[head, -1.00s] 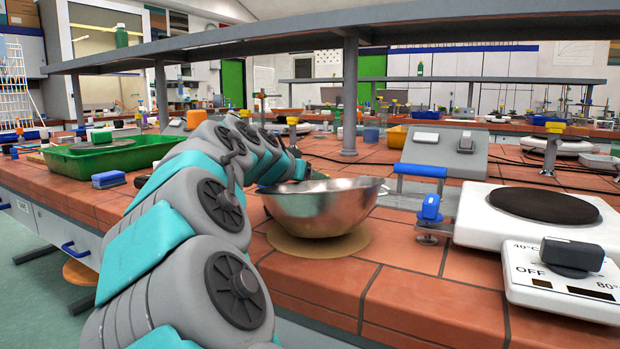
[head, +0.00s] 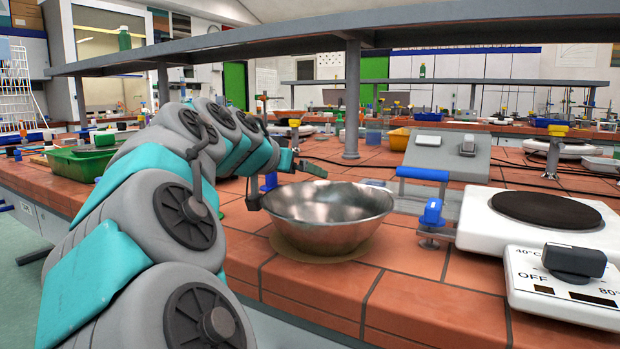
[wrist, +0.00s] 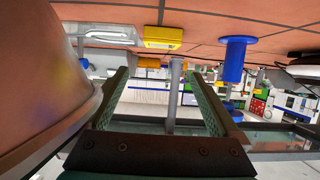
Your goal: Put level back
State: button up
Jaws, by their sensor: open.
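I cannot identify a level with certainty. A small yellow block (wrist: 163,37), possibly the level, lies on the tiled bench in the wrist view, ahead of my gripper; I cannot make it out in the head view. My gripper (wrist: 160,78) is open with nothing between its dark green fingers. In the head view my gripper (head: 308,168) is just beyond the back left rim of a metal bowl (head: 328,222). The bowl's side also fills the left of the wrist view (wrist: 45,80), which looks upside down.
A blue flanged cylinder (wrist: 235,60) stands on the bench in the wrist view. To the right of the bowl are a blue-handled clamp (head: 431,212) and a white hotplate (head: 545,235). A grey shelf post (head: 351,100) stands behind. Red tiles (head: 420,275) in front are clear.

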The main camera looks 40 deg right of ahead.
jog(key=v, duration=0.6)
